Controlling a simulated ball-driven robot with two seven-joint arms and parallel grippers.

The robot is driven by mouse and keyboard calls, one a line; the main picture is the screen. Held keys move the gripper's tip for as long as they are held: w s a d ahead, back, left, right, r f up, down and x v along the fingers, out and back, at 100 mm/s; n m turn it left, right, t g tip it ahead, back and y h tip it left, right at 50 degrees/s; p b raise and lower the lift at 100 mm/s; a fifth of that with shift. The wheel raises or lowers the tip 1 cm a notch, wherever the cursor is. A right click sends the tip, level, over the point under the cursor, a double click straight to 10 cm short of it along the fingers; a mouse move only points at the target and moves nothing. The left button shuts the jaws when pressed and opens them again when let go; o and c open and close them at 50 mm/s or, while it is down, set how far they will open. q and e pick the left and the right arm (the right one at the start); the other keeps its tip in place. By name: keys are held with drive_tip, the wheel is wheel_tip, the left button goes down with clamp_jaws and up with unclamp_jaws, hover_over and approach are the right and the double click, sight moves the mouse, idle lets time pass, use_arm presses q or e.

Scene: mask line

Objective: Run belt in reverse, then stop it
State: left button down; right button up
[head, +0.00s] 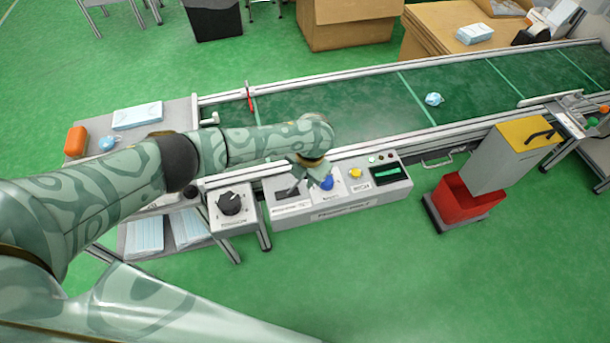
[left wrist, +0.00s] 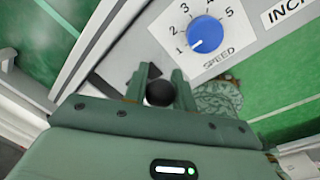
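The control box (head: 340,205) stands at the front of the green conveyor belt (head: 350,105). My left gripper (head: 308,172) is over the left part of the box. In the left wrist view its two fingers (left wrist: 160,82) stand close on either side of the black ball knob (left wrist: 160,93) of a lever and appear shut on it. The lever's slot is largely hidden. The blue speed dial (left wrist: 205,34) is just beyond the fingers, its white mark near 1. It also shows in the head view (head: 327,183). My right gripper is not in view.
A yellow button (head: 355,173) marked INCH and a dark display (head: 387,173) are right of the dial. A black rotary knob (head: 231,203) is on a separate box to the left. A blue mask (head: 433,99) lies on the belt. A red bin (head: 462,203) stands at right.

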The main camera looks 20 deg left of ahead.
use_arm(q)
drive_tip(key=shift+r, duration=0.1)
drive_tip(key=shift+s+a+r+t+h+p, duration=0.35)
drive_tip(key=shift+a+t+h+p, duration=0.15)
drive_tip(key=shift+h+p, duration=0.15)
drive_tip(key=shift+s+a+r+t+h+p, duration=0.3)
drive_tip(key=shift+a+t+h+p, duration=0.2)
drive_tip(key=shift+h, duration=0.25)
drive_tip(key=shift+s+a+r, duration=0.1)
drive_tip(key=shift+s+a, duration=0.15)
drive_tip(key=shift+a, duration=0.2)
drive_tip(key=shift+s+a+p, duration=0.25)
drive_tip(key=shift+a+p, duration=0.15)
drive_tip(key=shift+a, duration=0.15)
